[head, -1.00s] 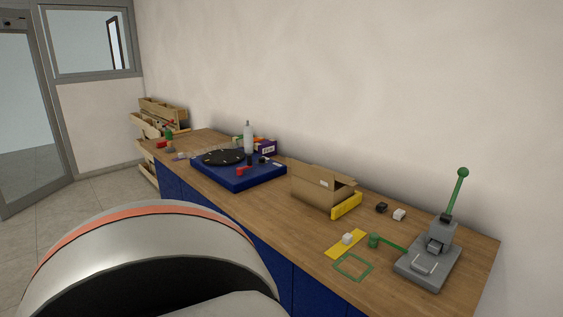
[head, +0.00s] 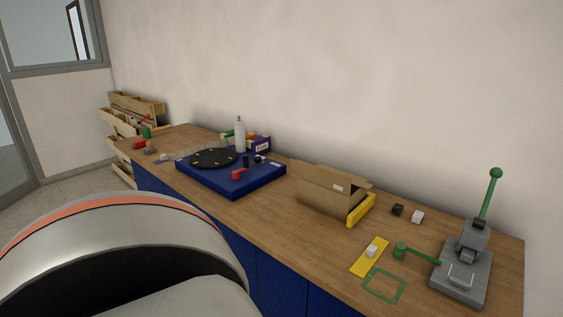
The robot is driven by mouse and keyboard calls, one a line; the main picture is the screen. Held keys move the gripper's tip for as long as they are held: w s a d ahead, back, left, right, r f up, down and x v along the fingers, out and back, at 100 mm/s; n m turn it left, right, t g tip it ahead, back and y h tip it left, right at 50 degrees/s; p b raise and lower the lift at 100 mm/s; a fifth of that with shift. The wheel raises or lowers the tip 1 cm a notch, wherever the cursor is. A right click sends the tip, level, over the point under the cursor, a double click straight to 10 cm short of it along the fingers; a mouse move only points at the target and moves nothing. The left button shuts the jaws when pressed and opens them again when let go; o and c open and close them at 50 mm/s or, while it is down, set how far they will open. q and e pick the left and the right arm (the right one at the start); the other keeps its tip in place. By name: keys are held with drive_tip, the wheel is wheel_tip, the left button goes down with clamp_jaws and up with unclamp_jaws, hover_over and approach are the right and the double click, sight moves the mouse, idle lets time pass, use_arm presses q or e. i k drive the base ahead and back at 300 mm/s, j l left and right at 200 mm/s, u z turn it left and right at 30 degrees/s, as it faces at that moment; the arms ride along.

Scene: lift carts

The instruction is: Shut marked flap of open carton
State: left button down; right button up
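An open brown cardboard carton (head: 325,194) stands on the wooden bench, right of the blue turntable unit. Its flaps stick up and outward at the top, and a small white label shows on the far flap. A yellow block (head: 361,209) sits against the carton's right end; I cannot tell whether it is the mark on a flap or a separate thing. Neither of my grippers is in view. A large rounded white, orange and black part of my own body fills the lower left.
A blue base with a black turntable (head: 232,179) stands left of the carton. A grey press with a green lever (head: 463,270) stands at the right end. A yellow strip (head: 369,257) and green frame (head: 384,285) lie in front. Wooden bins (head: 135,103) stand at the far left.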

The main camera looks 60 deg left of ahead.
sight(341, 184)
drive_tip(key=k+j, duration=0.1)
drive_tip(key=j, duration=0.7)
drive_tip(key=k+j, duration=0.1)
drive_tip(key=j, duration=0.65)
drive_tip(key=k+j, duration=0.1)
drive_tip(key=j, duration=0.7)
drive_tip(key=k+j, duration=0.1)
drive_tip(key=j, duration=0.7)
drive_tip(key=k+j, duration=0.1)
drive_tip(key=j, duration=0.65)
drive_tip(key=k+j+u, duration=0.1)
drive_tip(key=j+u, duration=0.2)
